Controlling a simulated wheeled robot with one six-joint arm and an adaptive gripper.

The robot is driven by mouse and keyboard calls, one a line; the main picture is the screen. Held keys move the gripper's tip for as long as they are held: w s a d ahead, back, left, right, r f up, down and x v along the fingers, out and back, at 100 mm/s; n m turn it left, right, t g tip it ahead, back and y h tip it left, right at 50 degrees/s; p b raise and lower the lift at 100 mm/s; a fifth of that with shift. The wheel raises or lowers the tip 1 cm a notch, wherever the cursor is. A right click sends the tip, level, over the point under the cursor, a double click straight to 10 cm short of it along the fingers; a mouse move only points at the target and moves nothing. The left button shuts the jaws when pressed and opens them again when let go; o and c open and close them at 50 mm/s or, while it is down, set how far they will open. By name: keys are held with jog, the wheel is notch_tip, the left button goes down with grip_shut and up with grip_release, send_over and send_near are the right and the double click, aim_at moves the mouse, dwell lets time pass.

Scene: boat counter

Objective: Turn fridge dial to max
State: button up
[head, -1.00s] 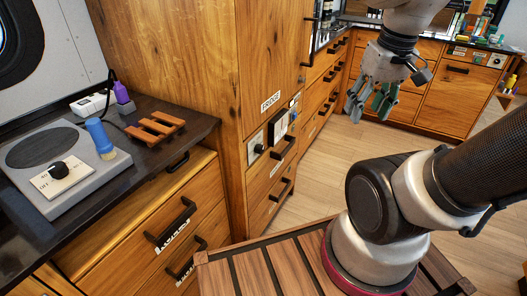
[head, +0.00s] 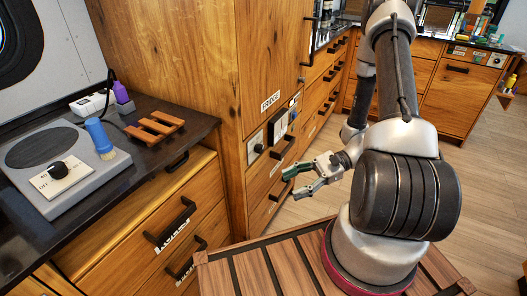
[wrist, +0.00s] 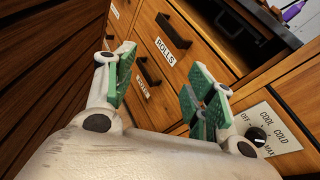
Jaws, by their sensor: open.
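The fridge dial (head: 258,148) is a black knob on a pale plate at the lower front of the wooden fridge cabinet (head: 271,100). In the wrist view the dial (wrist: 257,136) is at the right edge, its plate (wrist: 284,138) marked OFF, COOL, COLD and MAX. A short pale mark shows on the knob, but I cannot tell surely which label it points to. My gripper (head: 287,182) is open and empty, below and to the right of the dial in the head view. Its green-padded fingers (wrist: 163,88) are apart from the dial, which lies beyond the right finger.
A grey hotplate (head: 50,160) with its own black dial (head: 59,169), a blue brush (head: 100,135) and a wooden rack (head: 155,127) are on the left counter. Drawers with protruding black handles (head: 175,221) are below. Open floor (head: 480,170) lies right.

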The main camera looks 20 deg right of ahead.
jog(key=w+f+m+t, duration=0.6)
jog(key=w+f+t, duration=0.1)
jog(key=w+t, duration=0.15)
jog(key=t+h, duration=0.3)
jog(key=t, duration=0.2)
send_near(262, 150)
jog(key=x, duration=0.2)
jog(key=shift+m, duration=0.4)
jog(key=x, duration=0.7)
jog(key=shift+w+f, duration=0.15)
jog(key=shift+w, duration=0.2)
jog(key=c, duration=1)
